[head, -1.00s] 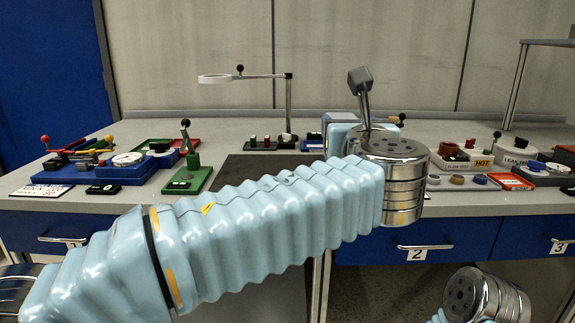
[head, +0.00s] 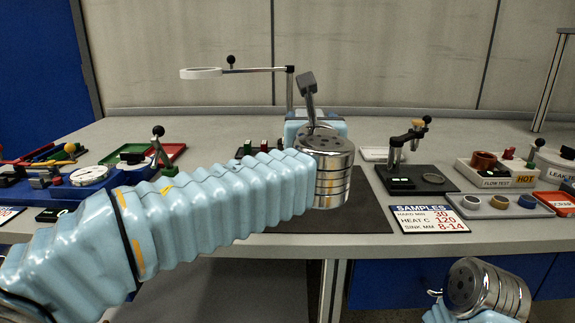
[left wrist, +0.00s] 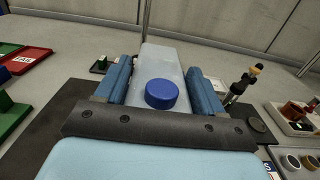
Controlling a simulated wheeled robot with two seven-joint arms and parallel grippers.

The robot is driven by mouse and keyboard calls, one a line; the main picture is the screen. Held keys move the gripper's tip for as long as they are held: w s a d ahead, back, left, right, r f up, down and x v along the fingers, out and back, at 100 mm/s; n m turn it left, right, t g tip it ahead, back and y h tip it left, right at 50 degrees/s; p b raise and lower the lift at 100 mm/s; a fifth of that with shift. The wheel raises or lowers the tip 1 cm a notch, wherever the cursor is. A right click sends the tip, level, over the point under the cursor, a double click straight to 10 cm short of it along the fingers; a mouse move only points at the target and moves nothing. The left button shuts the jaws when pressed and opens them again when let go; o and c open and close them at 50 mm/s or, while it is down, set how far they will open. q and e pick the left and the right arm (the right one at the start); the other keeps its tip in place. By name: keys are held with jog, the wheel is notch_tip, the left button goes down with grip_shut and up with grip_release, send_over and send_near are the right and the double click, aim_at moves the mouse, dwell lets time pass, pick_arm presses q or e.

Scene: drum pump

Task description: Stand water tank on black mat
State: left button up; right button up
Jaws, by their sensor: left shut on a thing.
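The water tank is a pale, boxy container with a round blue cap (left wrist: 161,94) on its near face. In the left wrist view its pale body (left wrist: 168,62) sits between the two blue fingers of my left gripper (left wrist: 163,84), which is shut on it. In the head view part of the tank (head: 335,123) shows behind my metal left wrist. The black mat (head: 360,217) lies on the bench below and around the held tank; it also shows in the left wrist view (left wrist: 40,148). The tank's base is hidden, so I cannot tell whether it touches the mat.
A stand with an orange knob (head: 410,140) and a samples sign (head: 430,219) are right of the mat. A flow test tray (head: 497,172) is farther right. A magnifier on a post (head: 290,90) stands behind. Green and red trays (head: 150,152) are at left.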

pick_arm(q)
jog(key=w+a+f, duration=0.1)
jog(key=f, duration=0.2)
jog(key=w+a+f+b, duration=0.1)
jog(key=a+f, duration=0.1)
jog(key=w+a+f+b, duration=0.1)
jog(key=f, duration=0.2)
jog(key=shift+w+a+f, duration=0.3)
jog(key=shift+w, duration=0.1)
jog(key=shift+f, duration=0.3)
jog(key=shift+f, duration=0.1)
jog(key=o, duration=1.5)
